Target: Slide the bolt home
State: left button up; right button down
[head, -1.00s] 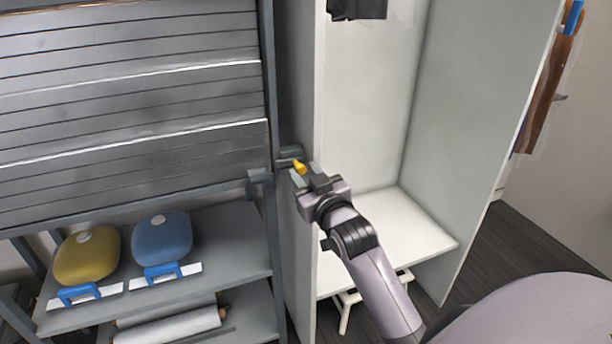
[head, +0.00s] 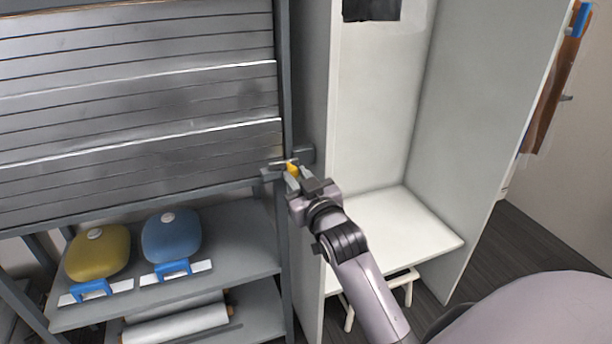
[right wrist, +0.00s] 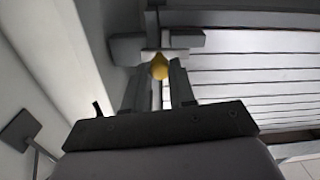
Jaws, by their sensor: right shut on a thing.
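The bolt's yellow knob (head: 291,168) is at the right edge of the slatted grey shutter, beside the tall white cabinet. It also shows in the right wrist view (right wrist: 160,67), between my two fingertips. My right gripper (head: 297,175) is shut on the knob. A grey bracket (head: 303,155) is on the post just right of the knob, and a second grey piece (head: 270,172) is just left of it. The bolt's bar is mostly hidden by the fingers and brackets, so I cannot tell how deep it sits. My left gripper is not in view.
The slatted shutter (head: 140,110) fills the upper left. Below it, a grey shelf (head: 225,250) holds a yellow case (head: 98,255) and a blue case (head: 171,240). A white roll (head: 178,322) lies lower. The open white cabinet (head: 385,130) stands right of the post.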

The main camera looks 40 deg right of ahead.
jog(key=shift+a, duration=0.3)
jog(key=c, duration=1.2)
grip_release()
jog(key=v, duration=0.7)
jog(key=shift+b, duration=0.3)
jog(key=shift+d, duration=0.1)
